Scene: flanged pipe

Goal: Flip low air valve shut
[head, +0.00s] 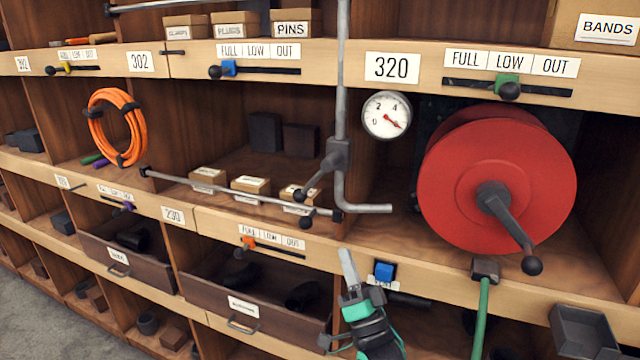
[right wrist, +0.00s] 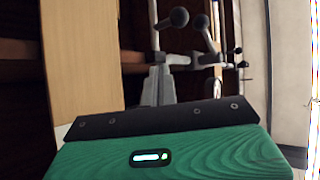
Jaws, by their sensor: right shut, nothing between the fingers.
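A grey pipe (head: 343,80) runs down the shelf front and bends right at the bottom. On it sits a valve body (head: 337,155) with a lever slanting down and left to a dark ball knob (head: 300,195). My right gripper (head: 347,255) is in front of the shelf edge, below the pipe's bend, its grey fingers together and empty. It is apart from the lever. In the right wrist view, dark ball knobs (right wrist: 180,17) on stems show beyond the green gripper housing; which lever each belongs to I cannot tell. My left gripper is not in view.
A pressure gauge (head: 387,115) is right of the pipe. A thin rail (head: 220,190) crosses left of it. A red reel (head: 480,180) with a crank fills the right bay. A green hose (head: 482,315) and blue block (head: 384,271) are near my right gripper.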

